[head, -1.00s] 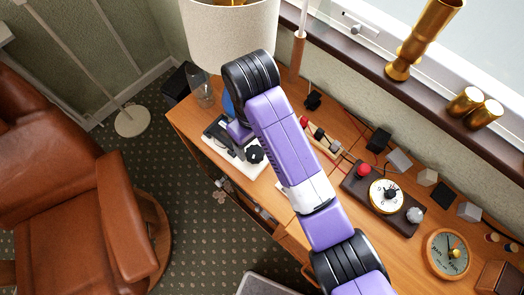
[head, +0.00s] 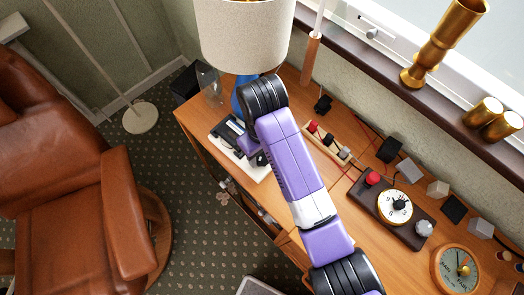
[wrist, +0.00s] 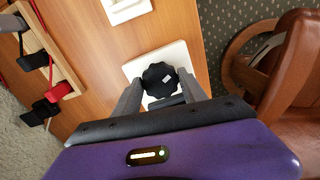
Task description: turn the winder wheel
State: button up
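The winder wheel appears to be a black lobed knob (wrist: 160,80) on a white plate (wrist: 182,54) in the wrist view. My gripper (wrist: 158,84) is open, with its two grey fingers apart on the left and right of the knob. I cannot tell whether either finger touches it. In the head view the white plate (head: 258,175) lies near the left end of the wooden desk, and my arm and gripper partly cover the knob.
A lamp (head: 245,35) stands behind at the desk's left end. A brown leather chair (head: 75,210) stands left of the desk, with carpet between.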

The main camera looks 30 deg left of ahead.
jog(key=c, duration=0.3)
jog(key=shift+r+m+p, duration=0.15)
jog(key=shift+m+p, duration=0.15)
jog(key=shift+p, duration=0.25)
jog(key=shift+s+r+m+p, duration=0.1)
jog(key=shift+m+p, duration=0.8)
jog(key=shift+p, duration=0.35)
jog(key=m+p, duration=0.3)
jog(key=shift+a, duration=0.1)
jog(key=shift+m+p, duration=0.95)
jog(key=shift+m, duration=0.65)
jog(key=shift+f, duration=0.2)
